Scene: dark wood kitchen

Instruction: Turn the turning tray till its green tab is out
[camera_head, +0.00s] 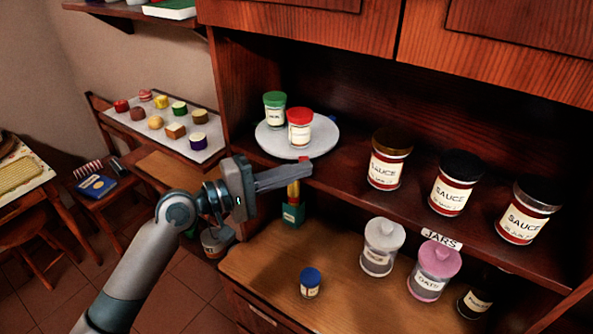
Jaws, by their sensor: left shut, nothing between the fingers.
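The turning tray (272,143) is a round pale disc on the shelf at the left end of the cabinet. A green-lidded jar (274,110) and a red-lidded jar (299,128) stand on it. A small red tab (304,159) shows at its front edge, and a bit of blue (332,118) shows at its back right edge. I see no green tab. My left gripper (309,170) is shut and empty, with its fingertips at the tray's front edge close to the red tab. I cannot tell whether they touch it. My right gripper is not in view.
Several sauce jars (388,163) stand along the shelf to the right. On the counter below are a blue-lidded jar (310,283), a white-lidded jar (379,252), a pink-lidded jar (431,276) and a green and yellow bottle (293,214). A tray of small cakes (137,127) lies at left.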

